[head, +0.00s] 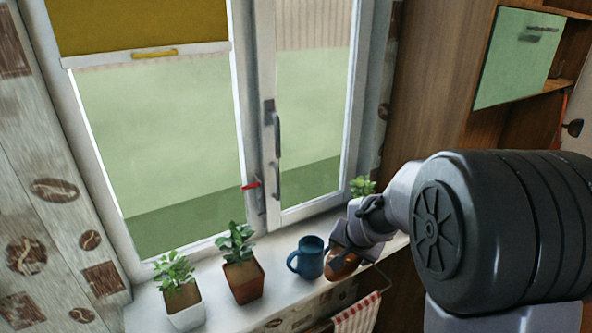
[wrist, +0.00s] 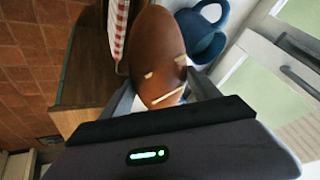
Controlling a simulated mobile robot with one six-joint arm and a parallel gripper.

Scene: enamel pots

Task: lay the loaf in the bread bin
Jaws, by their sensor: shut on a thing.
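The loaf is brown and rounded, with pale marks on its crust, and fills the top middle of the wrist view (wrist: 157,45). My gripper (wrist: 160,92) is shut on it, with a finger on each side of its near end. In the head view the loaf (head: 344,264) shows partly below my gripper (head: 340,255), at the windowsill, just right of the blue mug. Whether the loaf touches the sill I cannot tell. I cannot make out a bread bin in either view.
A blue mug (head: 308,258) stands close left of the loaf. Potted plants (head: 243,278) (head: 184,305) stand farther left on the windowsill (head: 275,300); another plant (head: 362,186) is behind my arm. A striped towel (head: 357,314) hangs below the sill. A green cabinet door (head: 518,58) is upper right.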

